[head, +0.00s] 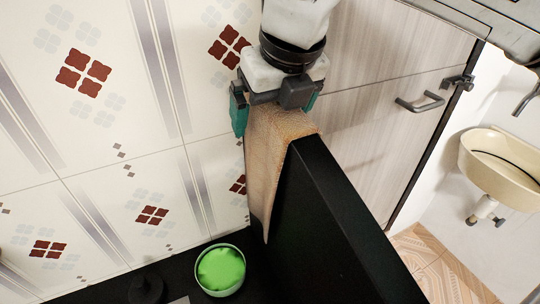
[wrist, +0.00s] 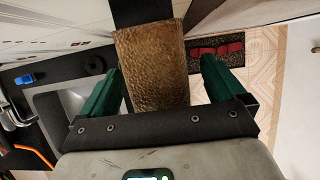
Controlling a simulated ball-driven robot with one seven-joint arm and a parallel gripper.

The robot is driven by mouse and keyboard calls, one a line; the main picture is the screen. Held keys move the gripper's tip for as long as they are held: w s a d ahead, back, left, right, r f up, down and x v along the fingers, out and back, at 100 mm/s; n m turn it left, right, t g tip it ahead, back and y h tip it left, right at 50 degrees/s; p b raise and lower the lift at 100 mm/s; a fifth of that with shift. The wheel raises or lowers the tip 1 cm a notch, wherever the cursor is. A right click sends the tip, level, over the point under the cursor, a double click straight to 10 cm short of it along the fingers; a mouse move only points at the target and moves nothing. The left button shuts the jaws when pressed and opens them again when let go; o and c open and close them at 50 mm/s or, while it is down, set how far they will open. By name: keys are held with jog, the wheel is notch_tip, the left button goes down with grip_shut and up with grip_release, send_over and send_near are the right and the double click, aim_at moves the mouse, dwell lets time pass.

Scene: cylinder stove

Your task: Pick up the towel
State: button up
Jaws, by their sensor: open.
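The towel (head: 272,150) is tan and textured. In the head view it hangs draped over the top edge of a black upright panel (head: 330,220), close to the tiled wall. My gripper (head: 275,112) is at the towel's upper end, and its green fingers point down on either side. In the wrist view the towel (wrist: 152,68) runs between the two open green fingers (wrist: 160,85), with a visible gap on each side. The towel's upper end is partly hidden behind my gripper in the head view.
A bowl with green contents (head: 220,270) stands on the dark surface at the lower left. The tiled wall (head: 100,150) is close on the left. A wooden door with a handle (head: 420,103) stands behind, and a cream sink (head: 500,165) is at the far right.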

jog(key=shift+c, duration=0.2)
jog(key=c, duration=1.4)
jog(key=shift+r, duration=0.2)
